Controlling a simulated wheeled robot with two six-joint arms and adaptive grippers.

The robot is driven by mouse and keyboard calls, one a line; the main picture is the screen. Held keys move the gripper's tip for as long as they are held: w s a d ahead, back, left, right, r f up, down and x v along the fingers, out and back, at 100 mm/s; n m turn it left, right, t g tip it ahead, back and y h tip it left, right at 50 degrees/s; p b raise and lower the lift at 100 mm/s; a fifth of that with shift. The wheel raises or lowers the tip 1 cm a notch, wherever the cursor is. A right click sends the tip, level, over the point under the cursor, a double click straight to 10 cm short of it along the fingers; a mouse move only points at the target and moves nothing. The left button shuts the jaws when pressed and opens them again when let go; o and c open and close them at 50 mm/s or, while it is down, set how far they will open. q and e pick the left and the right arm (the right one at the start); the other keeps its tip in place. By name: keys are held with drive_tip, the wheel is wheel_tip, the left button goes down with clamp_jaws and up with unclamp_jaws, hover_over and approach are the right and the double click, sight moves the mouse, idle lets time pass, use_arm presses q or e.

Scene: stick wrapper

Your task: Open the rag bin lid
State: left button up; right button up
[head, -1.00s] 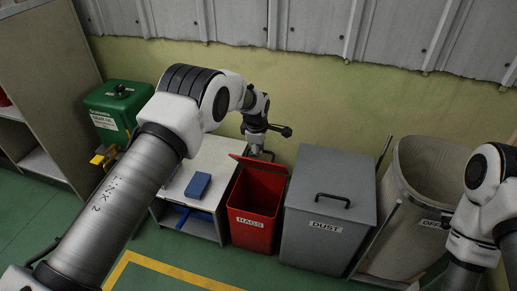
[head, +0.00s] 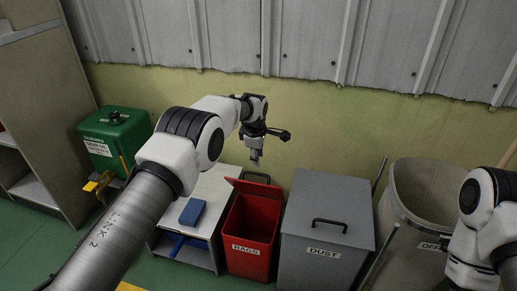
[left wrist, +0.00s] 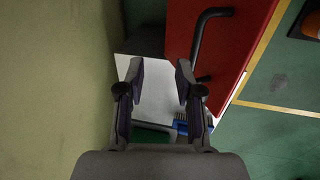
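The red rag bin (head: 247,232), labelled RAGS, stands on the floor in the head view. Its lid (head: 255,188) is tipped up at the back and the dark inside shows. My left gripper (head: 255,160) is just above and behind the raised lid. In the left wrist view the left gripper (left wrist: 160,68) is open, with nothing between its fingers. The red lid (left wrist: 235,38) with its black bar handle (left wrist: 200,42) lies beside the right finger, outside the grip. Whether finger and handle touch is unclear. My right arm shows at the right edge, its gripper out of view.
A grey dust bin (head: 325,212) stands close right of the rag bin, with a tall offcut bin (head: 430,190) beyond. A white cabinet with a blue block (head: 192,212) and a green box (head: 115,140) are to the left. The wall is close behind.

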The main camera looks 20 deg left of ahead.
use_arm(q)
drive_tip(key=shift+w+r, duration=1)
